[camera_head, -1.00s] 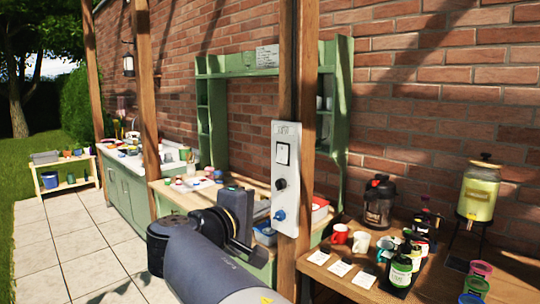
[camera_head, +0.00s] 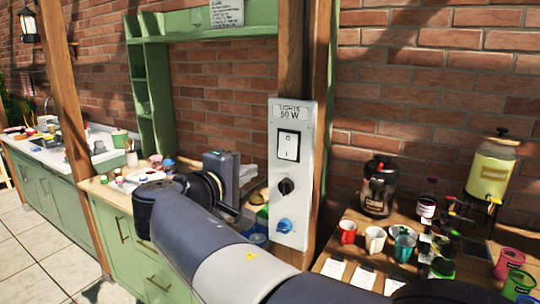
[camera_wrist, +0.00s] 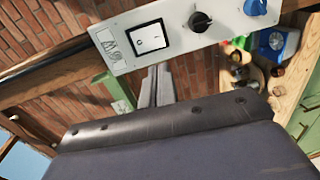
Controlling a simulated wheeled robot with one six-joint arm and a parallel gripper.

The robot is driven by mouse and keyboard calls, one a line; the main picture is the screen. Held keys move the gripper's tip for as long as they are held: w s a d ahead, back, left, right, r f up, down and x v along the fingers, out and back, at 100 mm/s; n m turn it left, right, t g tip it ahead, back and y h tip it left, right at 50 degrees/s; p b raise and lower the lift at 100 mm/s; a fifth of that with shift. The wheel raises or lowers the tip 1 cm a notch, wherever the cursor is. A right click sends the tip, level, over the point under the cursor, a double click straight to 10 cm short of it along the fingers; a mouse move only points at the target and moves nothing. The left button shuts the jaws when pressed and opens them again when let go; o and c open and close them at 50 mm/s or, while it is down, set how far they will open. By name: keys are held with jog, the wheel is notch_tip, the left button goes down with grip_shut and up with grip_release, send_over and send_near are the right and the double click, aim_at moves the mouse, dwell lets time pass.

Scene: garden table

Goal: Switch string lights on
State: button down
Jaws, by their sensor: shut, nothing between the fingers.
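A pale panel (camera_head: 292,245) is fixed to a wooden post, with a label (camera_head: 291,112) reading "LIGHTS 50 W". Under the label is a white rocker switch (camera_head: 288,146) in a black frame, then a black knob (camera_head: 286,187) and a blue round fitting (camera_head: 285,226). In the wrist view the rocker switch (camera_wrist: 148,38) is just beyond the fingertips of my gripper (camera_wrist: 158,70). The fingers are together and empty, and a gap to the panel seems to show. In the head view my gripper (camera_head: 240,214) is left of the panel, partly hidden behind my wrist.
A wooden table (camera_head: 333,247) at right holds mugs (camera_head: 375,239), a dark urn (camera_head: 378,187) and a yellow drink dispenser (camera_head: 489,172). A green workbench (camera_head: 120,198) stands behind my arm at left. A brick wall (camera_head: 420,80) closes the back.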

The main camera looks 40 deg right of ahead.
jog(key=shift+d, duration=0.1)
dwell(0.5)
jog(key=p, duration=0.4)
send_near(286, 156)
jog(key=x, duration=0.6)
jog(key=shift+s+r, duration=0.1)
jog(key=shift+r, duration=0.05)
jog(key=shift+w+d, duration=0.2)
jog(key=shift+d, duration=0.25)
jog(key=shift+f, duration=0.25)
